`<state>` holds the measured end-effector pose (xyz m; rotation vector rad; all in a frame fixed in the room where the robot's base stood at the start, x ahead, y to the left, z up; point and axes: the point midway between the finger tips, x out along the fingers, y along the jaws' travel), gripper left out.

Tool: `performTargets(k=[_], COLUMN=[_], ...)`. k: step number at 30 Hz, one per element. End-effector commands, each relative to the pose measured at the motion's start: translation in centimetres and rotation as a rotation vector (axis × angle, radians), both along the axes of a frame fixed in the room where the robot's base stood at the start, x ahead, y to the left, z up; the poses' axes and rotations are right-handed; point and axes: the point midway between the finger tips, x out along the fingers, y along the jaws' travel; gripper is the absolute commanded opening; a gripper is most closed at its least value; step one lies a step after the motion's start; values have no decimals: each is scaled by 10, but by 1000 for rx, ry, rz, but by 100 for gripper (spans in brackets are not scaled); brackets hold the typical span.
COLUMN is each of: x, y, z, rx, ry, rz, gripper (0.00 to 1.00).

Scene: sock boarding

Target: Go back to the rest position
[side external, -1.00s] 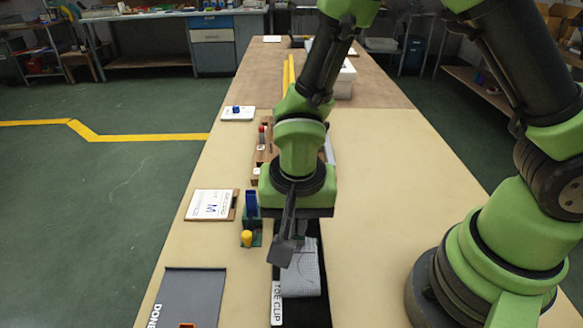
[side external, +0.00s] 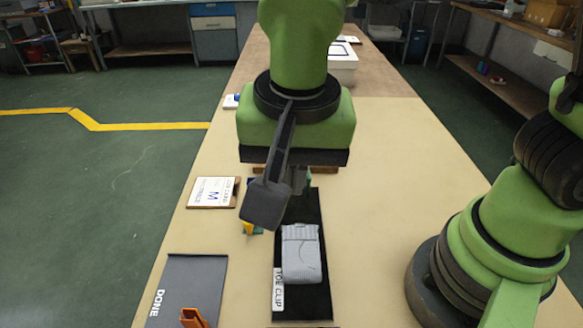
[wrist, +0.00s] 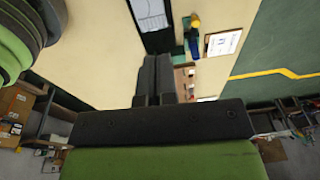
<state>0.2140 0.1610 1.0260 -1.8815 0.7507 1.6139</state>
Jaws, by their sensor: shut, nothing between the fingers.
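My gripper (side external: 272,205) hangs above the table, in front of the black board in the side view. Its dark fingers also show in the wrist view (wrist: 153,75), close together and empty. A folded grey sock (side external: 301,254) lies on the black board (side external: 302,306), with the TOE CLIP label (side external: 278,290) at its left edge. The sock also shows at the top of the wrist view (wrist: 150,12). My gripper is apart from the sock and above it.
A dark DONE mat (side external: 185,280) with an orange piece (side external: 193,318) lies at front left. A card marked M (side external: 212,192) lies left of the board. A white box (side external: 343,65) stands at the back. The table's right side is mostly clear up to my base.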

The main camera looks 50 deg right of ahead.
Motion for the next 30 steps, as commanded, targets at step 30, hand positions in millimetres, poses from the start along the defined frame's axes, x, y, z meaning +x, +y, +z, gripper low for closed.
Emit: performTargets(k=[30], x=[-71], y=[-134], z=[111], rx=[66], ry=[-518], rz=[447], gripper=[0])
